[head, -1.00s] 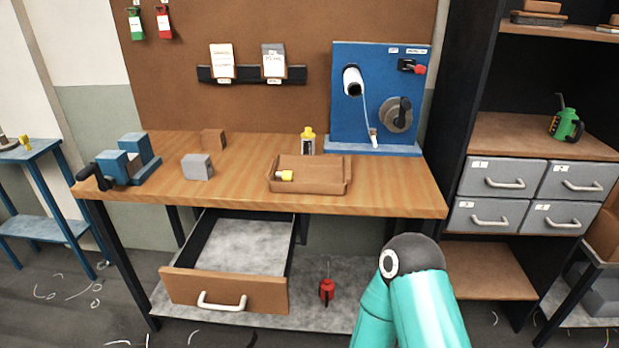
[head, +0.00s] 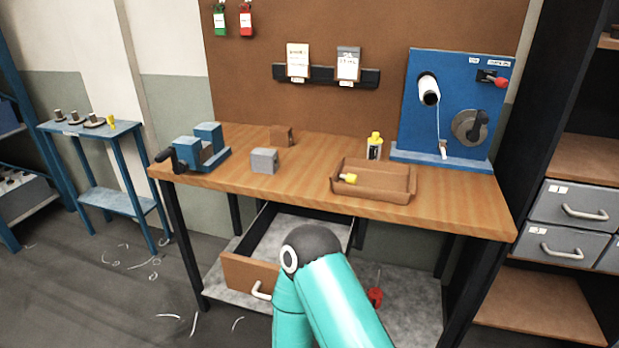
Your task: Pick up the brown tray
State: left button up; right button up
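The brown tray (head: 398,186) lies flat on the right part of the wooden workbench, near its front edge. A small yellow-and-white piece (head: 348,178) sits inside it at the left end. A teal arm link of mine rises from the bottom of the head view, in front of the bench and below the tray. Neither gripper shows in the view, and nothing is touching the tray.
The workbench (head: 310,183) also bears a blue vise (head: 200,148), a grey block (head: 265,160), a brown block (head: 281,135), a yellow bottle (head: 374,146) and a blue winding panel (head: 418,122). An open drawer (head: 245,274) juts out below the bench.

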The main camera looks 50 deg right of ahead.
aim_at(389, 183)
jog(key=z, duration=0.45)
jog(key=i, duration=0.2)
jog(key=u, duration=2.15)
jog(key=k, duration=2)
jog(key=u, duration=1.35)
jog(key=i, duration=0.1)
jog(key=z, duration=3.1)
jog(key=i, duration=1)
jog(key=u, duration=0.05)
